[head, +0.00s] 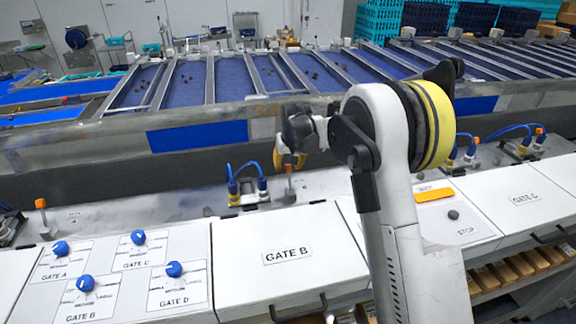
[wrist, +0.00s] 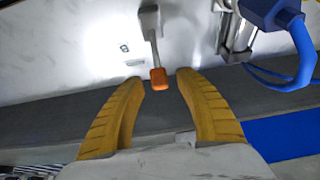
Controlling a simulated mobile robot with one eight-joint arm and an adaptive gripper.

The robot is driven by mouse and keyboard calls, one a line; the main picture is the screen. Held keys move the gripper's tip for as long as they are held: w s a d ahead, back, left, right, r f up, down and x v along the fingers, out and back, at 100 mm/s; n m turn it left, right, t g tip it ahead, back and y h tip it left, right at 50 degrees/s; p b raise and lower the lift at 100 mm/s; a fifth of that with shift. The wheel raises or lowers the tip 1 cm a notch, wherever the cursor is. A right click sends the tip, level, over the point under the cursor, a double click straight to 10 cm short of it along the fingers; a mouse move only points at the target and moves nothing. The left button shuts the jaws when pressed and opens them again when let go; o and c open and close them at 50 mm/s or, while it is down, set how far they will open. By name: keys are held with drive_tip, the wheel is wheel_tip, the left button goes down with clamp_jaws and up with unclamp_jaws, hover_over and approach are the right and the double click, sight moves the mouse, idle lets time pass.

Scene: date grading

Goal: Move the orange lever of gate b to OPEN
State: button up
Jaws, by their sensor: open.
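The gate B lever, with an orange tip (head: 289,168) and a grey stem, stands on the ledge behind the white GATE B cover. In the wrist view the orange tip (wrist: 159,78) lies between my two yellow fingertips, with a gap on each side. Its stem runs up to a grey pivot at the top of the picture. My gripper (wrist: 160,80) is open and empty, neither finger visibly touching the lever. In the head view my gripper (head: 290,158) is at the lever, partly hidden by my own arm. I cannot read an OPEN marking.
Blue and yellow cable fittings (head: 248,185) stand just left of the lever; a blue connector (wrist: 275,15) is at right in the wrist view. The GATE B cover (head: 245,262), a knob panel (head: 115,262) and an orange bar (head: 434,194) lie in front. Blue conveyor lanes are behind.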

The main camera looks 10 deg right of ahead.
sight(289, 172)
clamp_jaws()
drive_tip(key=shift+s+r, duration=0.1)
drive_tip(key=shift+s+b, duration=0.1)
drive_tip(key=shift+b, duration=0.2)
drive_tip(key=s+t+b, duration=0.2)
drive_tip(key=t+b, duration=0.1)
drive_tip(key=b, duration=0.1)
drive_tip(key=shift+s, duration=0.25)
drive_tip(key=s+t+b, duration=0.1)
drive_tip(key=b, duration=0.1)
drive_tip(key=s+t+b, duration=0.1)
drive_tip(key=b, duration=0.1)
drive_tip(key=s+t+b, duration=0.1)
drive_tip(key=t+b, duration=0.1)
drive_tip(key=shift+s+r, duration=0.1)
drive_tip(key=shift+r, duration=0.2)
unclamp_jaws()
